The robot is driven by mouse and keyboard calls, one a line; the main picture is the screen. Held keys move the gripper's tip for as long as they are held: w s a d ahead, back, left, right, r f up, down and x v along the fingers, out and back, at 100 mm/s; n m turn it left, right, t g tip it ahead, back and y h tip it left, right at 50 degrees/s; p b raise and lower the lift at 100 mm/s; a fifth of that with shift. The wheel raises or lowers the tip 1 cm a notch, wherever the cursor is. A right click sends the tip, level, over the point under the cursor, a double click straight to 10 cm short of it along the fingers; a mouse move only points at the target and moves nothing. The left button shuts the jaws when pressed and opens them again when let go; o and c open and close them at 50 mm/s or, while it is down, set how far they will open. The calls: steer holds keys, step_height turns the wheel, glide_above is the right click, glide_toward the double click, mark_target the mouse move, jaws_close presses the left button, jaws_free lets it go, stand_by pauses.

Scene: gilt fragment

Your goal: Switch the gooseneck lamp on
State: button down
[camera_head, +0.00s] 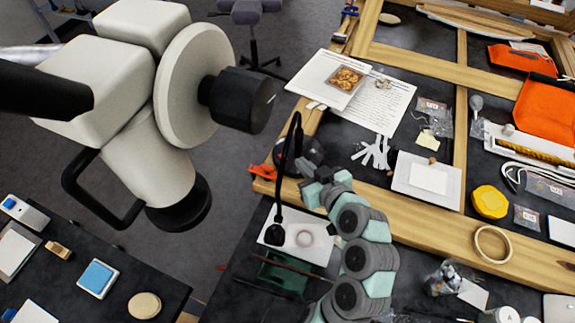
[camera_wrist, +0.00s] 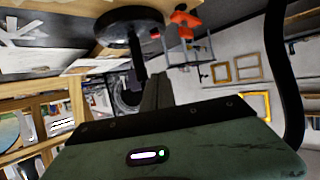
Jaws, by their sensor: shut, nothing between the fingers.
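The black gooseneck lamp stands on the bench in the head view. Its round base (camera_head: 287,150) sits near the wooden frame, and its thin neck (camera_head: 279,185) arches down to a dark head (camera_head: 274,235) over a white sheet. I see no clear glow from it. In the wrist view the round base (camera_wrist: 118,22) is at the top, with a small red spot (camera_wrist: 155,32) on its edge; a black curved neck (camera_wrist: 281,80) runs down the right. My gripper (camera_wrist: 158,76) is shut and empty, pointing toward the base, apparently apart from it. In the head view my arm partly hides the base.
An orange clamp (camera_head: 263,172) grips the frame left of the base. White paper strips (camera_head: 374,153) and a small white board (camera_head: 428,180) lie to the right. A large white-and-black instrument (camera_head: 150,110) fills the upper left.

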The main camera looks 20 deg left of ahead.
steer(key=shift+s+a, duration=0.1)
steer(key=shift+s, duration=0.05)
glide_above(288, 166)
steer(key=f, duration=0.3)
steer(key=shift+s+a+f, duration=0.15)
steer(key=shift+s+f, duration=0.05)
steer(key=shift+f, duration=0.1)
step_height(288, 166, down, 3)
steer(key=shift+w+f, duration=0.1)
steer(key=shift+f, duration=0.55)
